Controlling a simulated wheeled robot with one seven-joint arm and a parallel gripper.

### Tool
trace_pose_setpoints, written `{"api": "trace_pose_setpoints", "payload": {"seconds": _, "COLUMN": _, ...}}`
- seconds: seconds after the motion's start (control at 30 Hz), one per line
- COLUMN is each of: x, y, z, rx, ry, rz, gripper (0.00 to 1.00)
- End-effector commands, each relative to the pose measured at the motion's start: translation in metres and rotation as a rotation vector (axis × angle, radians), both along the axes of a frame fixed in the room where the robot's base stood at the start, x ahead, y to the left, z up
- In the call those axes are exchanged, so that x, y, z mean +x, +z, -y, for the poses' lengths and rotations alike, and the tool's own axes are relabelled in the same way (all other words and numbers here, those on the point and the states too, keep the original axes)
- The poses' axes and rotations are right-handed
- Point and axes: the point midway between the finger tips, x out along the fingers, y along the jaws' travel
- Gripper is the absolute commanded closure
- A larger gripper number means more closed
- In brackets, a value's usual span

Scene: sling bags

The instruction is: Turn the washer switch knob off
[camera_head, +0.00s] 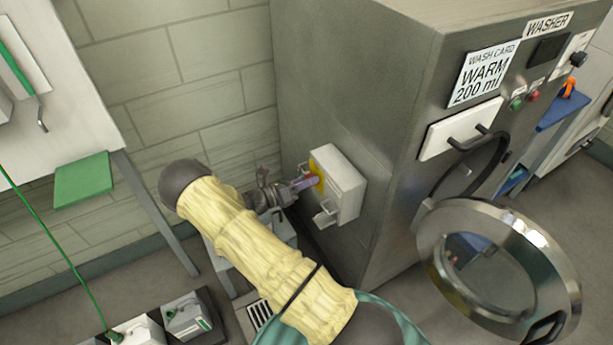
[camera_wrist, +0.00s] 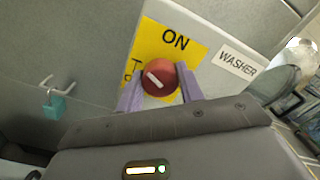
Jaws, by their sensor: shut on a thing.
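The washer switch knob (camera_wrist: 159,77) is red and round with a white pointer bar, on a yellow plate (camera_wrist: 185,49) marked ON in the wrist view. The bar is slanted, running from upper left to lower right. My gripper (camera_wrist: 158,84) is shut on the knob, one purple finger on each side. In the head view, my gripper (camera_head: 303,183) reaches the pale switch box (camera_head: 345,188) on the side of the steel washer (camera_head: 345,90). The knob is hidden there by the fingers. Lower lettering on the yellow plate is partly covered.
A teal padlock (camera_wrist: 53,106) hangs from a hook left of the switch in the wrist view. The washer's round door (camera_head: 497,270) stands open at the front right.

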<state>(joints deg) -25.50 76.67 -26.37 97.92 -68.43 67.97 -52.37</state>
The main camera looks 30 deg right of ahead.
Motion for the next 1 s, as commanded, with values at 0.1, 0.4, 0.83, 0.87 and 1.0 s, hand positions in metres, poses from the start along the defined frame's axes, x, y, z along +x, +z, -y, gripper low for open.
{"api": "trace_pose_setpoints", "payload": {"seconds": 0.1, "x": 0.0014, "y": 0.0023, "z": -0.0009, "rx": -0.004, "ry": 0.004, "rz": -0.11, "gripper": 0.86}}
{"api": "trace_pose_setpoints", "payload": {"seconds": 0.4, "x": 0.0017, "y": 0.0008, "z": -0.0011, "rx": -0.013, "ry": 0.004, "rz": -0.349, "gripper": 0.86}}
{"api": "trace_pose_setpoints", "payload": {"seconds": 0.83, "x": 0.0023, "y": -0.0003, "z": -0.0012, "rx": -0.017, "ry": 0.004, "rz": -0.485, "gripper": 0.86}}
{"api": "trace_pose_setpoints", "payload": {"seconds": 0.87, "x": 0.0022, "y": -0.0003, "z": -0.0012, "rx": -0.017, "ry": 0.004, "rz": -0.486, "gripper": 0.85}}
{"api": "trace_pose_setpoints", "payload": {"seconds": 1.0, "x": 0.0022, "y": -0.0005, "z": -0.0012, "rx": -0.017, "ry": 0.004, "rz": -0.488, "gripper": 0.85}}
